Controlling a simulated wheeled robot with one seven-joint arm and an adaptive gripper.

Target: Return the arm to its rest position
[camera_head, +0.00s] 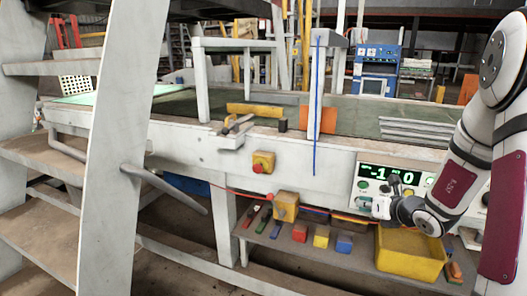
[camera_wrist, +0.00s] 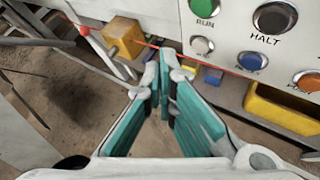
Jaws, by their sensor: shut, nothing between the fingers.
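My gripper (camera_head: 384,200) is in front of the control panel (camera_head: 364,171) at the right of the head view, on the end of my arm. In the wrist view its teal-padded fingers (camera_wrist: 165,72) come together at the tips. They are shut and hold nothing. The panel (camera_wrist: 228,35) shows there beyond the fingers, with a green RUN button (camera_wrist: 204,6), a black HALT button (camera_wrist: 274,18) and white, blue and orange buttons. In the head view my arm and gripper hide part of the panel, below its green-lit display (camera_head: 398,174).
A yellow bin (camera_head: 412,255) stands below the panel. Several coloured blocks lie on a low shelf (camera_head: 292,254), near a yellow box (camera_head: 286,205). A yellow switch box with a red button (camera_head: 262,163) is on the white machine frame (camera_head: 205,146). A ladder (camera_head: 120,130) stands at the left.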

